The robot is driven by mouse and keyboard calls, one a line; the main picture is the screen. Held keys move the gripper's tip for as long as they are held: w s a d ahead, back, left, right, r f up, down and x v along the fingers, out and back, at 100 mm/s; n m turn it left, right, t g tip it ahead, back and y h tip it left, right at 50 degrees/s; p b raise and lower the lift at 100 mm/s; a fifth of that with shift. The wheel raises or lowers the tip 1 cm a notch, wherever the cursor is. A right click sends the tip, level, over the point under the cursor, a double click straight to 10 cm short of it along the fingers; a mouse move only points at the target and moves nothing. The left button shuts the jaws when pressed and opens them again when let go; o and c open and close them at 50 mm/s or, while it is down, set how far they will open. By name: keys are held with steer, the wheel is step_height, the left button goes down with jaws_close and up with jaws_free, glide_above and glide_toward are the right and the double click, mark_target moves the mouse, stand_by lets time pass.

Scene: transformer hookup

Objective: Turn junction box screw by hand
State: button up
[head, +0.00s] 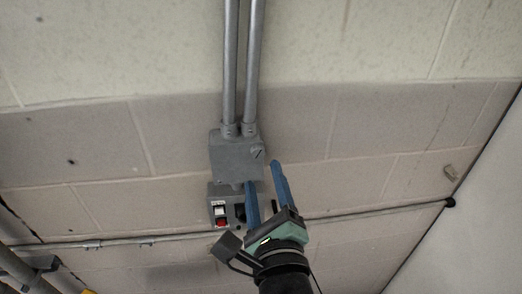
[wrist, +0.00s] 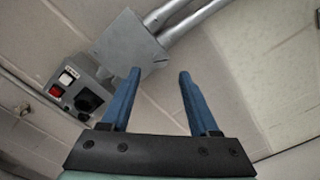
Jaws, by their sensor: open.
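The grey junction box (head: 234,158) is fixed to the block wall under two vertical conduits. A small dark slotted screw (head: 257,153) shows on its right part in the head view. The box also shows at the upper middle of the wrist view (wrist: 128,40), where I cannot make out the screw clearly. My gripper (head: 263,173) has blue fingers, open and empty, just below and right of the box in the head view. In the wrist view the fingers (wrist: 160,72) stand apart, the left one overlapping the box's lower edge. I cannot tell whether it touches.
A switch box (head: 222,211) with a white and a red switch and a dark knob (wrist: 88,100) sits just below the junction box. Two metal conduits (head: 240,60) run up from it. A thin pipe (head: 350,217) crosses the wall lower down.

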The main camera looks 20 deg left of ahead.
mark_target(259, 154)
steer(key=shift+p+x, duration=0.8)
steer(key=shift+x, duration=2.35)
jaws_close()
